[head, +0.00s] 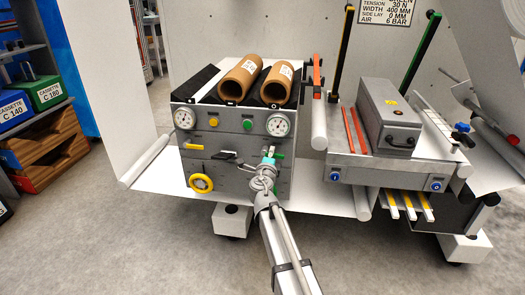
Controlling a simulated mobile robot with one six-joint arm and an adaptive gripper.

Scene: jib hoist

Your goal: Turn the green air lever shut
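The green air lever (280,156) shows as a small green bar on the grey front panel (236,172), at the lower right under the right-hand gauge. It is partly hidden by my gripper (269,158). My arm reaches up from the bottom of the view, and my gripper's fingers are right at the lever, overlapping it in this view. I cannot tell whether they touch it. The fingers are too small and overlapped to tell whether they are open or shut.
The panel also carries a yellow handwheel (201,184), a black handle (223,155), a yellow lever (193,146), a left gauge (185,118) and a right gauge (278,125). Two brown rolls (240,80) lie on top. A machine table (345,160) stands to the right. The floor in front is clear.

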